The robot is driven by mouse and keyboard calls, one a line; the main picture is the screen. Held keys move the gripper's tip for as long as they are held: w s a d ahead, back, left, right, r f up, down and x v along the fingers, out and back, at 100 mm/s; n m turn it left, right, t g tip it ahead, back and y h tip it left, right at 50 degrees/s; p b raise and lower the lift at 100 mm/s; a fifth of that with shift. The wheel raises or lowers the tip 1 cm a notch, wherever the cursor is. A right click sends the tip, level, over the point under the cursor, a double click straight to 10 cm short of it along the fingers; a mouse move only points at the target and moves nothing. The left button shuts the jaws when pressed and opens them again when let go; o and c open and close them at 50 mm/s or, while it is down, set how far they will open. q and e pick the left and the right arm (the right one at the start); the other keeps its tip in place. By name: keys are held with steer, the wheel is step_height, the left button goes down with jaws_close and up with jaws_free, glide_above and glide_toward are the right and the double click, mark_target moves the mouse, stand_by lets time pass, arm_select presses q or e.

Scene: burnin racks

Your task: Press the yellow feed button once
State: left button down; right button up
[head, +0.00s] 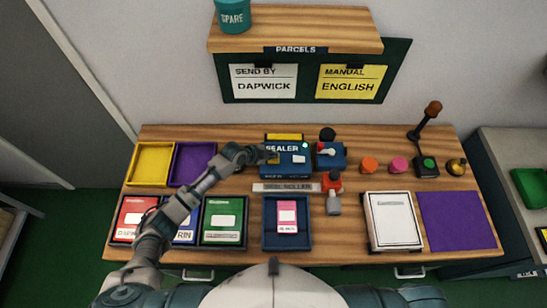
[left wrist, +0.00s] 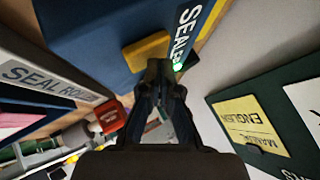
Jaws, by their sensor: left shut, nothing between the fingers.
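The blue sealer (head: 289,171) stands at the back middle of the table, with a green lamp lit on its front. The yellow feed button (head: 274,160) shows at the left of the sealer's face, partly covered by my gripper. In the left wrist view a yellow block (left wrist: 147,50), seemingly this button, sits on the blue face near the SEALER label. My left gripper (head: 264,155) is shut and empty, its tips (left wrist: 159,66) right by the yellow block. I cannot tell whether they touch it. My right gripper is not in view.
A blue unit (head: 330,158) with a lever stands right of the sealer. The seal roller strip (head: 285,187) and a red-topped tool (head: 332,182) lie in front. Orange (head: 369,166) and pink (head: 398,164) knobs are farther right. A parcels board (head: 307,89) hangs behind.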

arm_select(q)
steer(key=shift+f, duration=0.35)
steer(key=shift+r, duration=0.15)
stand_by(0.4)
steer(key=shift+r+p, duration=0.55)
steer(key=shift+r, duration=0.3)
step_height(320, 180, up, 5)
steer(key=p, duration=0.4)
steer(key=shift+f, duration=0.1)
stand_by(0.6)
